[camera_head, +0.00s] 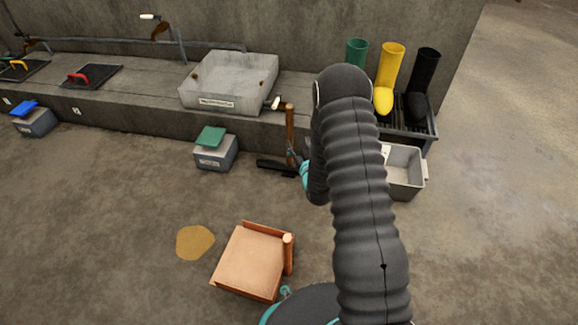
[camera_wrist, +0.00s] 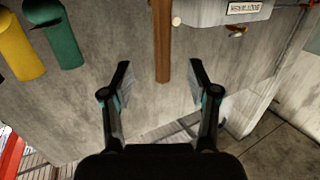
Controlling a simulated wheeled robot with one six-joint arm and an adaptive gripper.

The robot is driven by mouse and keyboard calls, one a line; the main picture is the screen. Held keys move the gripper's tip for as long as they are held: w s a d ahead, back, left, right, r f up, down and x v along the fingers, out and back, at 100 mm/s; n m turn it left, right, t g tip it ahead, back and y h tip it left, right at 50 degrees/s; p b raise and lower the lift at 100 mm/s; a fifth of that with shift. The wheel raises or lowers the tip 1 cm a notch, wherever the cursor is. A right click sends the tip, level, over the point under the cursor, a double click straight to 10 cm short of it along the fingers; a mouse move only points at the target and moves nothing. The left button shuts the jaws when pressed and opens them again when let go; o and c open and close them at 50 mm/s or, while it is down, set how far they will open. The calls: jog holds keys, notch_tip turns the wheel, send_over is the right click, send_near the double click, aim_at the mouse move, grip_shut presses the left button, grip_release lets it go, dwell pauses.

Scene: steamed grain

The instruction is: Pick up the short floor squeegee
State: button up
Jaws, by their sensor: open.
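The short floor squeegee stands against the front of the concrete ledge, with a brown wooden handle (camera_head: 290,122) upright and a black head (camera_head: 274,167) on the floor. My gripper (camera_head: 296,154) is beside the lower handle, partly hidden by my arm. In the wrist view the handle (camera_wrist: 163,42) comes down from the top edge, lined up with the gap between the fingers of my open gripper (camera_wrist: 160,86). The handle's end shows just ahead of the fingertips. No finger visibly touches it, and the exact distance is unclear. The squeegee head cannot be made out in the wrist view.
A grey box with a green lid (camera_head: 211,137) stands left of the squeegee. A grey bin (camera_head: 405,178) and a boot rack (camera_head: 432,132) are at right. Open floor lies left.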

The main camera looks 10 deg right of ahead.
jog(key=t, duration=0.1)
send_near(291, 136)
jog(key=s, duration=0.2)
jog(key=w, duration=0.5)
jog(key=w+b, duration=0.1)
jog(key=w, duration=0.2)
jog(key=shift+w+a+r, duration=0.15)
jog(key=shift+a+r, duration=0.1)
jog(key=shift+w+a+f+b, duration=0.1)
jog(key=shift+w+b, duration=0.1)
jog(key=shift+w, duration=1.15)
jog(key=shift+w+a+f+b, duration=0.15)
jog(key=shift+w+b, duration=0.05)
jog(key=shift+w, duration=1.15)
jog(key=shift+r, duration=0.1)
grip_shut()
